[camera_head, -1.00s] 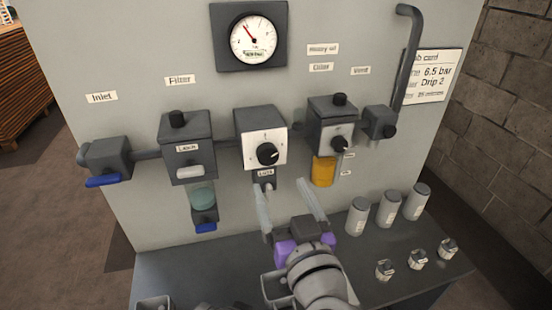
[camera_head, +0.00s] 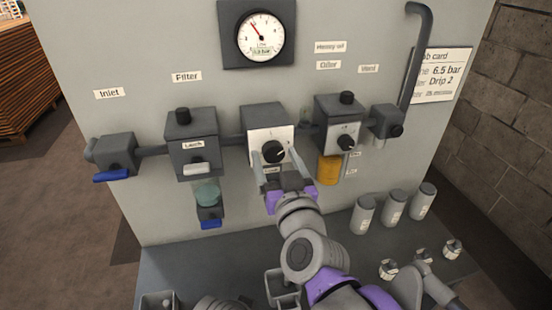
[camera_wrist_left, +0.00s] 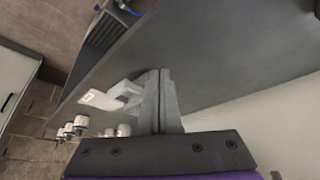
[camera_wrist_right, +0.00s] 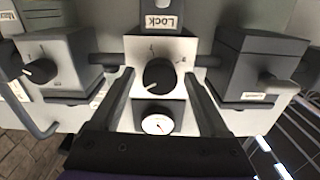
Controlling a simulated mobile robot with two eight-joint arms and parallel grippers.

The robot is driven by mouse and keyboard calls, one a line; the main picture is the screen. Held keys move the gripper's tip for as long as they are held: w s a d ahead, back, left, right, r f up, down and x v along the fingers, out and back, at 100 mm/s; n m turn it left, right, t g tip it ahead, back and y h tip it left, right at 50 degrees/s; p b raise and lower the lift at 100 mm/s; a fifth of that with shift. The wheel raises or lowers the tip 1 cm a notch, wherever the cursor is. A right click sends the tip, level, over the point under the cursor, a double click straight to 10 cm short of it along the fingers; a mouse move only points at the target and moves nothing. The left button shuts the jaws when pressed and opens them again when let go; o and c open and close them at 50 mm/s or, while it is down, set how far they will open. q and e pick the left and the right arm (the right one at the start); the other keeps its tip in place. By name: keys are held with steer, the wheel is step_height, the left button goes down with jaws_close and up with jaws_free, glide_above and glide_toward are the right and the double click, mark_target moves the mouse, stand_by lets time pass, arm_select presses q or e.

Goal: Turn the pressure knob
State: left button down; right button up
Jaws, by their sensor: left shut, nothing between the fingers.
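The pressure knob (camera_head: 274,151) is a round black knob with a pale mark, on the white face of the middle grey block (camera_head: 268,117) below the gauge. In the right wrist view the knob (camera_wrist_right: 158,75) shows between my right fingers. My right gripper (camera_head: 279,154) is open, one finger on each side of the knob, with gaps visible in the wrist view. Contact with the block face cannot be told. A "Lock" label (camera_wrist_right: 160,21) is beside the knob. My left gripper (camera_wrist_left: 161,76) is shut and empty above the grey bench; I cannot pick it out clearly in the head view.
The gauge (camera_head: 260,37) hangs above. A filter block (camera_head: 191,135) stands left and an oiler block (camera_head: 337,113) with a smaller knob and amber bowl (camera_head: 329,170) stands right, close to my right fingers. Grey canisters (camera_head: 393,206) and small cups stand on the bench's right.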

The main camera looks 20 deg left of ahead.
jaws_close()
arm_select(q)
steer(key=shift+r, duration=0.1)
arm_select(e)
steer(key=shift+m, duration=0.3)
arm_select(q)
steer(key=shift+w+r+p, duration=0.2)
steer(key=shift+r+p, duration=0.35)
arm_select(e)
steer(key=m, duration=0.3)
steer(key=shift+r, duration=0.1)
arm_select(q)
steer(key=shift+w+r+p, duration=0.15)
steer(key=shift+r+p, duration=0.3)
steer(key=shift+r, duration=0.15)
arm_select(e)
steer(key=shift+m, duration=2)
steer(key=shift+o, duration=0.9)
jaws_free()
